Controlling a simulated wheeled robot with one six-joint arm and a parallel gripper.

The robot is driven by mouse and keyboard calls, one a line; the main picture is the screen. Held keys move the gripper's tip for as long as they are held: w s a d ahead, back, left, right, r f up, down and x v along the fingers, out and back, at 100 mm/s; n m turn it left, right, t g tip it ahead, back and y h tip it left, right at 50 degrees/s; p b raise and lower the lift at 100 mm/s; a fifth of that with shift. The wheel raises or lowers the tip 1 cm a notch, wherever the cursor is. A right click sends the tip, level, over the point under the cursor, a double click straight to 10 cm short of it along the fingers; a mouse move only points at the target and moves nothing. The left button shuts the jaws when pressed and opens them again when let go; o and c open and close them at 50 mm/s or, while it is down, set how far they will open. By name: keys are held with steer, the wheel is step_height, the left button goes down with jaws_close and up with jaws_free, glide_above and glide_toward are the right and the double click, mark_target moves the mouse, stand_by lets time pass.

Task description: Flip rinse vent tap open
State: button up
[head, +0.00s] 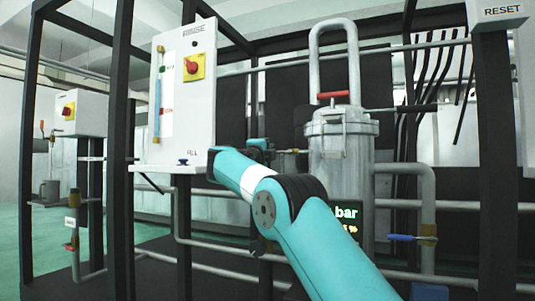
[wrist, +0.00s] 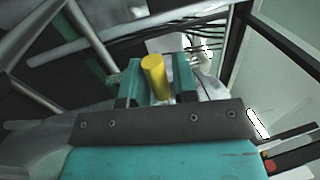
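My gripper (head: 258,147) is at the end of the teal arm, just right of the white panel and left of the metal vessel (head: 340,155). In the wrist view its two teal fingers (wrist: 155,82) stand apart with a yellow cylinder (wrist: 155,78) between them. I cannot tell whether they press on it. No label marks the rinse vent tap. A red lever (head: 333,95) lies crosswise on the vessel's top. A blue-handled tap (head: 400,237) sits on the pipe at lower right. The arm hides part of the vessel and most of the gripper in the head view.
The white panel (head: 182,110) carries a red-on-yellow rotary switch (head: 194,67), a sight tube and a blue knob (head: 183,162). Dark frame posts (head: 120,150) and grey pipes surround the arm.

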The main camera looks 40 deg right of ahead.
steer(key=shift+o, duration=0.9)
steer(key=shift+s+a, duration=0.1)
steer(key=shift+a, duration=0.15)
steer(key=b+v, duration=0.1)
steer(key=v, duration=1.6)
